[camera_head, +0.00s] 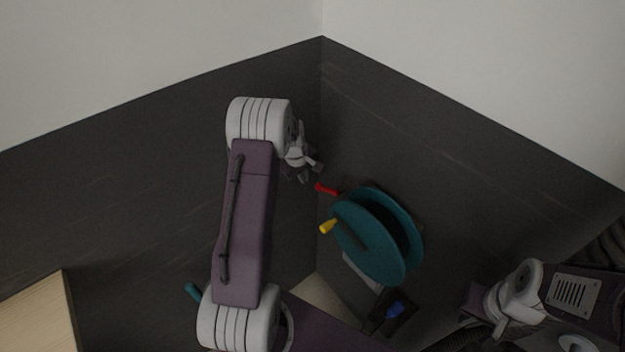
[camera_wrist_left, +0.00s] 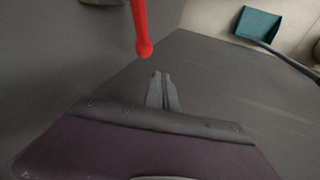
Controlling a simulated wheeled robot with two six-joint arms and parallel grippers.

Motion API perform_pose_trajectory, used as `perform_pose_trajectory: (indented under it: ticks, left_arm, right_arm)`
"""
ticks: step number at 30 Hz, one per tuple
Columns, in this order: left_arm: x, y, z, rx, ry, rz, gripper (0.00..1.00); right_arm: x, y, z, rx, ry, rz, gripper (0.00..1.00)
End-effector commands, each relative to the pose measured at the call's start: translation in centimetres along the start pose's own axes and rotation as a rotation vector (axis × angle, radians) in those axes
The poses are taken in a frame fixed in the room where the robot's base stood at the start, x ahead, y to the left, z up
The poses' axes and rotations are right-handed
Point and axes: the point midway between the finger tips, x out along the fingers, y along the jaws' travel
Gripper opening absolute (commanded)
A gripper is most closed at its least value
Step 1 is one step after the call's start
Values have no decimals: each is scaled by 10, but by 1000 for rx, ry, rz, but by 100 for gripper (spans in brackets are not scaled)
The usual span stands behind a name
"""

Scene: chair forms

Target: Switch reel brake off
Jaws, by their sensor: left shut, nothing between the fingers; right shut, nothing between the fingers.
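A teal cable reel (camera_head: 368,243) with two round flanges is near the wall corner, with a yellow knob (camera_head: 328,227) on its near flange. A red lever (camera_head: 326,189) sticks out left at the reel's top; I take it to be the brake. In the left wrist view the red lever (camera_wrist_left: 140,25) hangs from the top edge and ends in a round tip. My left gripper (camera_head: 315,168) is shut and empty, above the lever's end; in its wrist view, the fingertips (camera_wrist_left: 161,76) appear just below the tip, apart from it. My right gripper (camera_head: 498,324) is at lower right, fingers indistinct.
Dark wall panels (camera_head: 135,185) meet in a corner behind the reel. A dark piece with a blue part (camera_head: 394,309) is below the reel. A light wooden surface (camera_head: 38,318) is at lower left.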

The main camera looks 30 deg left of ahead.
Motion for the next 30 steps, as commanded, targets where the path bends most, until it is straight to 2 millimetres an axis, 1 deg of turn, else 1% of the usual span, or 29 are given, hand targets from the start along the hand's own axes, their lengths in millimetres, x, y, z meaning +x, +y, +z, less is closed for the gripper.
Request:
perform_pose_trajectory:
  ticks: [2,3,6,10,15,23,30]
  left_arm:
    - [15,-1,1,0,-3,-3,0]
    - [18,6,4,4,-3,-2,0]
    - [29,14,10,2,-1,0,0]
    - [39,20,14,1,-1,-1,0]
    - [43,22,16,0,0,0,0]
    - [43,21,16,-1,-1,0,0]
    - [49,22,22,-18,-56,1,0]
  right_arm:
    - [-6,0,-1,0,0,0,0]
    - [-11,0,-1,0,0,0,0]
    - [-16,0,-2,0,0,0,0]
    - [-19,0,-2,0,0,0,0]
    - [-19,0,-2,0,0,0,0]
    - [-18,0,-2,0,0,0,0]
    - [-12,0,-1,0,0,0,0]
